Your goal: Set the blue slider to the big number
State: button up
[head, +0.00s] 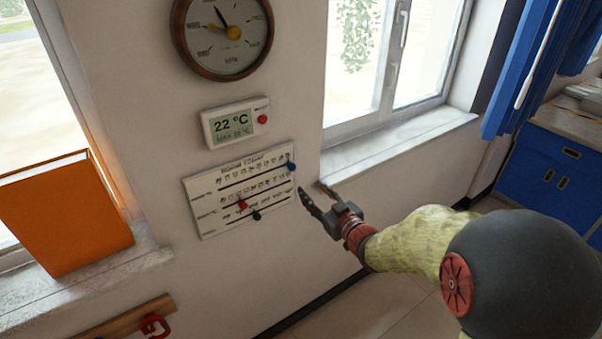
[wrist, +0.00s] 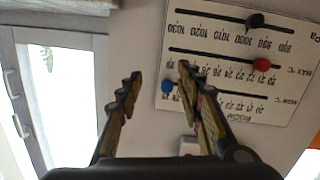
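The white panel (head: 206,223) on the wall carries three slider rows with printed scales. The blue slider (head: 291,166) is at the right end of the top row; the wrist view, upside down, shows the blue slider (wrist: 167,87) too. The display (head: 235,122) above the panel shows a big 22 °C and a smaller MAX line that I cannot read surely. My gripper (head: 312,190) is open and empty, just right of the panel. In the wrist view my gripper (wrist: 160,72) has its fingers apart, the right finger close to the blue slider; contact is not clear.
A red slider (head: 242,204) and a black slider (head: 257,215) sit on the lower rows. A round dial (head: 224,35) hangs above the display, which has a red button (head: 263,119). A window sill (head: 400,143) is right of the panel; an orange box (head: 65,215) is left.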

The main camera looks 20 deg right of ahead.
aim_at(293, 168)
jog(key=shift+t+y, duration=0.6)
jog(key=w+a+r, duration=0.1)
jog(key=w, duration=0.1)
jog(key=w+a+r+b, duration=0.1)
jog(key=w, duration=0.2)
jog(key=w+a+r+b, duration=0.1)
jog(key=w, duration=0.1)
jog(key=shift+w+a+r, duration=0.15)
jog(key=shift+w+a, duration=0.05)
jog(key=shift+a, duration=0.15)
grip_shut()
